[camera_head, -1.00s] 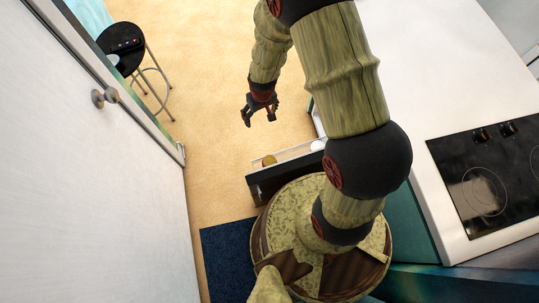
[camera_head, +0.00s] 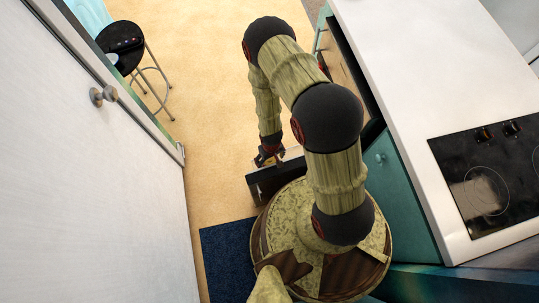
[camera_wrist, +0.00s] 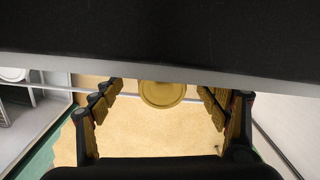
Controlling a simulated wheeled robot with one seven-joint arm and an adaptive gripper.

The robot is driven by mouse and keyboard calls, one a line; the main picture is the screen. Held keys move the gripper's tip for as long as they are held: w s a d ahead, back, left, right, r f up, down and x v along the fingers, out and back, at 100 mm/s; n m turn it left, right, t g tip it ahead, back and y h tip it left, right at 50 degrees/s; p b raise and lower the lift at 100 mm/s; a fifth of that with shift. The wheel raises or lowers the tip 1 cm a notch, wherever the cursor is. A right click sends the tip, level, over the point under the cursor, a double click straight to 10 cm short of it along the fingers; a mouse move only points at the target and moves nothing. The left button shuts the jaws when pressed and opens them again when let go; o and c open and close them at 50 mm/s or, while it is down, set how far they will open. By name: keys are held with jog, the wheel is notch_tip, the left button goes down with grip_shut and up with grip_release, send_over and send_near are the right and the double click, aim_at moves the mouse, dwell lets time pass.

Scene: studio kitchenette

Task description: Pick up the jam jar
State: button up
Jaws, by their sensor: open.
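A round golden lid, apparently the jam jar's (camera_wrist: 162,95), shows between my fingers in the wrist view. A grey-edged dark panel cuts off its upper part, and the jar's body is hidden. My gripper (camera_wrist: 159,92) is open, with one finger on each side of the lid. I cannot tell whether they touch it. In the head view my gripper (camera_head: 267,159) is low at the left end of the open drawer (camera_head: 275,181). The jar cannot be made out there behind the gripper and arm.
The drawer's dark front stands close to my base. A white counter with a black hob (camera_head: 490,175) is on the right. A white door (camera_head: 95,190) is on the left, with a black stool (camera_head: 122,45) beyond. Tan floor lies open behind the drawer.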

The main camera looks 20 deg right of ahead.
jog(key=f, duration=0.1)
jog(key=f+b, duration=0.1)
jog(key=f, duration=0.1)
jog(key=f+b, duration=0.1)
jog(key=f, duration=0.1)
jog(key=shift+w+a+f, duration=0.15)
jog(key=shift+w+a, duration=0.05)
jog(key=shift+w, duration=0.1)
jog(key=c, duration=0.4)
jog(key=c, duration=1.4)
